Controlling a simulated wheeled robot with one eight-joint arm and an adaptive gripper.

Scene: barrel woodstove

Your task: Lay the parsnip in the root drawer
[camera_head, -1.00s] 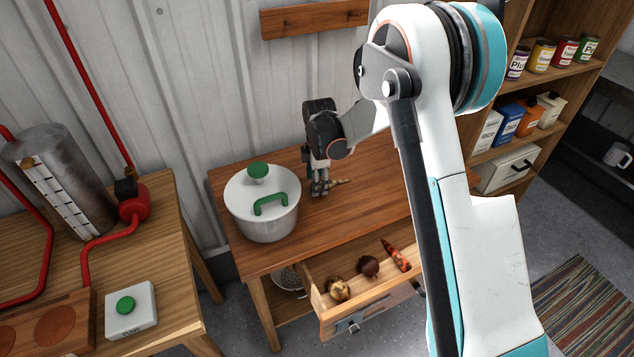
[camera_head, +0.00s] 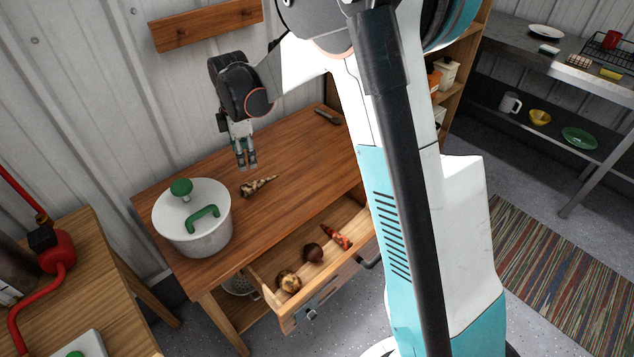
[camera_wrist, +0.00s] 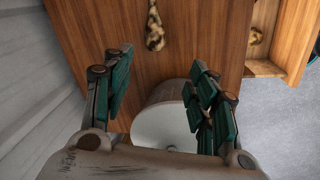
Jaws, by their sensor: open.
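The parsnip (camera_head: 259,186), a tapered cream root with dark brown mottling, lies on the wooden tabletop to the right of the pot. It also shows near the top middle of the wrist view (camera_wrist: 154,28). The root drawer (camera_head: 290,318) is pulled out at the table's front. In it lie a mottled round root (camera_head: 288,281), a dark round root (camera_head: 313,252) and a reddish-orange tapered root (camera_head: 337,237). My gripper (camera_head: 246,164) points down above the tabletop, just behind the parsnip. Its fingers (camera_wrist: 160,92) are apart and empty in the wrist view.
A white lidded pot (camera_head: 190,235) with green handles stands on the table's left. A dark, flat object (camera_head: 327,116) lies at the back right of the tabletop. A shelf unit (camera_head: 455,85) stands to the right, partly behind my arm. The middle of the tabletop is mostly clear.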

